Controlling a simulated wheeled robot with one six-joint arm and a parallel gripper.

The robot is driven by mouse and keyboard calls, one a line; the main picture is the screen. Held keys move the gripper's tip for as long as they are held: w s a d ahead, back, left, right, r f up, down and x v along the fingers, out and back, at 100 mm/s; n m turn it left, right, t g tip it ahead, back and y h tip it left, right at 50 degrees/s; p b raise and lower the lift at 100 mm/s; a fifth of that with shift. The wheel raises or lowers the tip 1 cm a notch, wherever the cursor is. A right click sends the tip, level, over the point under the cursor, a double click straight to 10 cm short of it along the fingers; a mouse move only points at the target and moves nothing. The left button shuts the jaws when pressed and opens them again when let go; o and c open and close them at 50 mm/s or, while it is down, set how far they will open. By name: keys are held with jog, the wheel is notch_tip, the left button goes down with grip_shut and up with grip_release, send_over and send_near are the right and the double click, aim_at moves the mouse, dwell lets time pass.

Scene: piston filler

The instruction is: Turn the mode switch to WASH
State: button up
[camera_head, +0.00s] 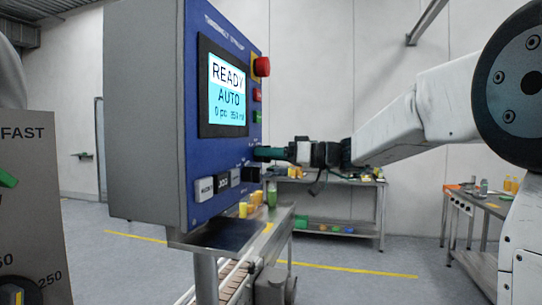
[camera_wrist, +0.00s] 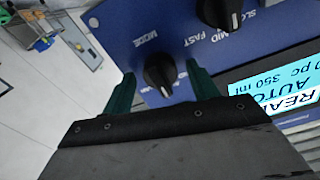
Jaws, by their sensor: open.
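The mode switch is a black rotary knob (camera_wrist: 160,72) under the label MODE on the blue control panel (camera_head: 222,165). The wrist view is turned, so the lettering appears upside down. My gripper (camera_wrist: 158,85) has its two green fingers spread apart, one on each side of the knob, with a gap visible to the left finger. In the head view my gripper (camera_head: 262,153) reaches the panel from the right and hides the knob. The screen (camera_head: 228,92) reads READY and AUTO. The labels around the knob are too blurred or covered to read.
A second black knob (camera_wrist: 222,14), marked SLOW, MID, FAST, sits close to the mode switch. A red emergency button (camera_head: 261,66) protrudes from the panel above my gripper. A steel table (camera_head: 330,183) with bottles and bins stands behind. A grey panel (camera_head: 30,200) stands at left.

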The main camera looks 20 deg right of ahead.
jog(key=c, duration=1)
jog(key=shift+m, duration=4.4)
jog(key=o, duration=1)
